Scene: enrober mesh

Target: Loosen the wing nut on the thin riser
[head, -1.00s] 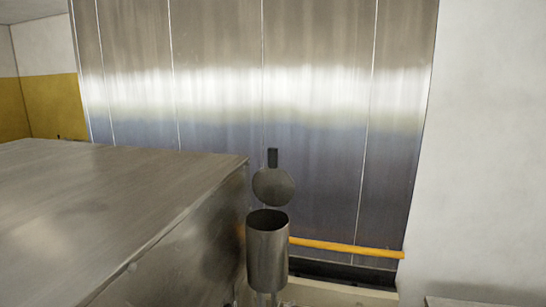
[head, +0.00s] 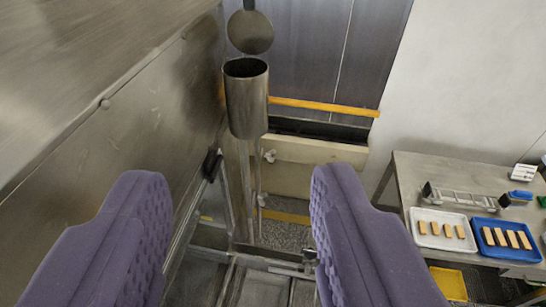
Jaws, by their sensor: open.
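My gripper (head: 238,180) is open and empty, its two purple padded fingers wide apart low in the head view. Beyond the gap, a steel cylinder (head: 246,105) with an open top stands on two upright rods. The thin riser (head: 257,175) looks like the right-hand rod; a thicker one stands to its left. A small pale wing-shaped piece (head: 269,156) shows beside the thin rod, and another (head: 262,199) lower down. Both are small, and I cannot tell for sure which is the wing nut. The fingers touch neither.
A large steel housing (head: 130,115) fills the left side. A round lid (head: 250,33) stands above the cylinder. A yellow bar (head: 325,108) runs behind. At right, a steel table (head: 405,170) holds a white tray (head: 417,242) and a blue tray (head: 480,251) with bars. Frame rails lie below.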

